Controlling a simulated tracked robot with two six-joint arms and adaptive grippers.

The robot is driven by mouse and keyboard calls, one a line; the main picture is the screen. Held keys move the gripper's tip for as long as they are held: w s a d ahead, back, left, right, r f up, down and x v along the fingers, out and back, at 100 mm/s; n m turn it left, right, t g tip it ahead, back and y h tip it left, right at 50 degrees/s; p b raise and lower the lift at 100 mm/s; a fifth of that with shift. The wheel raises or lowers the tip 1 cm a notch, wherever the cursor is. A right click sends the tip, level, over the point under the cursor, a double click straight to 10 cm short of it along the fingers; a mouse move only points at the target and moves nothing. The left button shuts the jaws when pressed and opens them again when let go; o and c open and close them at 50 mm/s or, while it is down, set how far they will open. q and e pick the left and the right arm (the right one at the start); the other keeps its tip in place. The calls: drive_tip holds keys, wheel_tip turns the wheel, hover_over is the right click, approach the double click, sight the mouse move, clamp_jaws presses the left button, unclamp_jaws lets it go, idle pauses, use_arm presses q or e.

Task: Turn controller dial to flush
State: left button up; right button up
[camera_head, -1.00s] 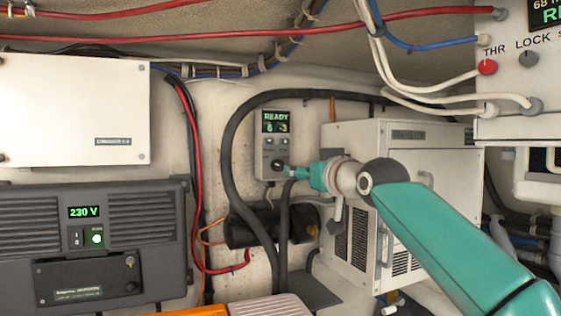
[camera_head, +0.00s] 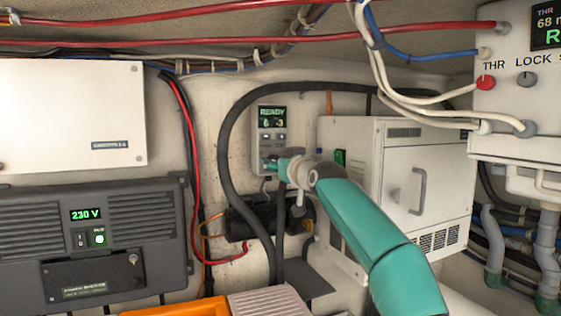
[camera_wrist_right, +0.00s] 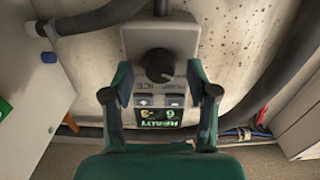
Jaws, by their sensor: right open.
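The controller (camera_head: 271,118) is a small grey box on the back wall with a green display reading READY and two small buttons. Its dial (camera_wrist_right: 159,65) is a round black knob, seen upside down in the right wrist view. In the head view the dial is mostly hidden by my right gripper (camera_head: 278,168). In the right wrist view my right gripper (camera_wrist_right: 160,92) is open, one finger on each side of the controller. The dial lies just beyond the fingertips and between their lines, not clasped. My left gripper is in neither view.
A black hose (camera_head: 228,150) loops around the controller. A white cabinet (camera_head: 428,180) stands to its right. A dark inverter (camera_head: 150,225) showing 230 V and a white box (camera_head: 70,112) are at left.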

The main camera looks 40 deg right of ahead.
drive_tip(key=c, duration=1)
drive_tip(key=shift+s+d, duration=0.1)
drive_tip(key=shift+d, duration=0.3)
clamp_jaws()
drive_tip(key=shift+a, duration=0.35)
